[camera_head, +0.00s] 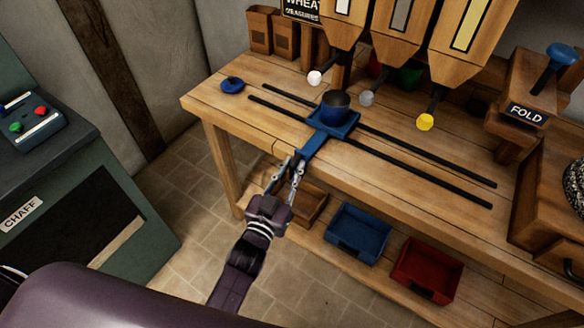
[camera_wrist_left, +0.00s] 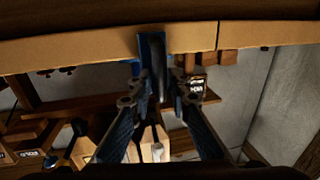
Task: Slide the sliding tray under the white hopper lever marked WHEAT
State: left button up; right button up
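The blue sliding tray (camera_head: 350,127) sits on dark rails and carries a dark-blue cup (camera_head: 336,106). Its blue handle (camera_head: 311,147) reaches over the bench's front edge. The white lever knob (camera_head: 314,77) hangs under the leftmost hopper (camera_head: 342,22). The tray is right of that knob, between it and the grey knob (camera_head: 366,98). My left gripper (camera_head: 294,160) is at the handle's front end. In the left wrist view its fingers (camera_wrist_left: 158,88) lie either side of the handle (camera_wrist_left: 151,50). I cannot tell whether they press it. My right gripper is not in view.
The rails (camera_head: 410,153) run left and right of the tray, with clear space on both sides. A blue disc (camera_head: 232,86) lies left of them. A yellow knob (camera_head: 425,122) hangs at right. Blue (camera_head: 358,234) and red (camera_head: 427,270) bins stand below.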

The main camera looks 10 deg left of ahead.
pick_arm(q)
jog(key=s+a, duration=0.2)
jog(key=s, duration=1)
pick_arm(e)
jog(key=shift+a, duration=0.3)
pick_arm(q)
jog(key=shift+w, duration=0.1)
jog(key=s+f+g, duration=0.3)
jog(key=f, duration=0.8)
jog(key=s+f+g, duration=0.2)
jog(key=s+f, duration=0.2)
jog(key=f, duration=0.6)
jog(key=s+f+g, duration=0.3)
jog(key=f, duration=0.8)
jog(key=s+a+f+g+y, duration=0.1)
jog(key=s+a+f+g, duration=0.3)
jog(key=s+f, duration=0.5)
jog(key=s+a+f+g+y, duration=0.1)
jog(key=s+a+f+g, duration=0.3)
jog(key=s+f, duration=0.4)
jog(key=s+a, duration=0.1)
jog(key=s, duration=0.6)
jog(key=shift+s+a+f+m+g+y, duration=0.3)
jog(key=shift+s+f+g+y, duration=0.1)
